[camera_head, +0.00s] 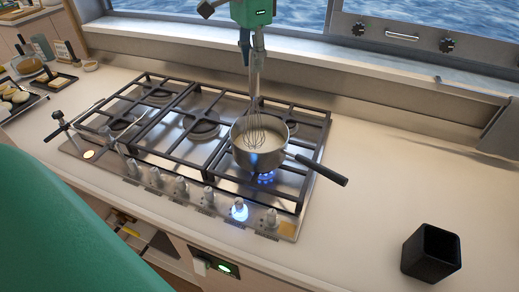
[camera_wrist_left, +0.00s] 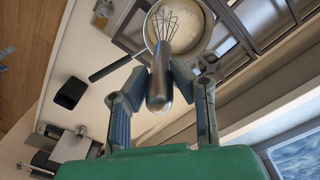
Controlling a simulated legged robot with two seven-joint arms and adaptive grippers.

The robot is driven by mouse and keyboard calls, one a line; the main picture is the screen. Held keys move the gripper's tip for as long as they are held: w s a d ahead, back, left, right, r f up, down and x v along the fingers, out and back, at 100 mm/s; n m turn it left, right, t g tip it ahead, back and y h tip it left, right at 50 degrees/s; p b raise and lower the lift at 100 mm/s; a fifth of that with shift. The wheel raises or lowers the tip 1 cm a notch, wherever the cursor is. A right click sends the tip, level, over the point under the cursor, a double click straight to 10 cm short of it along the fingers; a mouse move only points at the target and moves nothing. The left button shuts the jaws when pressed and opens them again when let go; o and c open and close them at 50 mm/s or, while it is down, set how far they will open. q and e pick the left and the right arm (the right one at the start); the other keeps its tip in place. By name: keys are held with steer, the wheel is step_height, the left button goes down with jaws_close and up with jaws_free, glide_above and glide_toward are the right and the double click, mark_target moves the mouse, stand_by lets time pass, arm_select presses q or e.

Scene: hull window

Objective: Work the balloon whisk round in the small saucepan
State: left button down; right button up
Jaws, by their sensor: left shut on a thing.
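The small saucepan (camera_head: 262,157) stands on the front right burner, its dark handle pointing to the lower right. It holds a pale, creamy liquid, which also shows in the left wrist view (camera_wrist_left: 196,29). The balloon whisk (camera_head: 255,95) stands nearly upright with its wire loops down in the pan; the lowest part of the wires is hidden in the liquid. My left gripper (camera_head: 252,56) is above the pan, shut on the whisk's metal handle (camera_wrist_left: 160,75). My right gripper is in neither view.
A blue flame (camera_head: 265,178) burns under the pan. Black grates (camera_head: 205,128) cover the hob around it. A black square holder (camera_head: 431,252) stands on the counter at the right. Trays of food (camera_head: 18,97) lie at the far left. The window ledge runs behind.

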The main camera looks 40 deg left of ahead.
arm_select(q)
steer(key=r, duration=0.7)
steer(key=shift+d, duration=0.3)
steer(key=shift+a, duration=0.1)
steer(key=shift+f, duration=0.1)
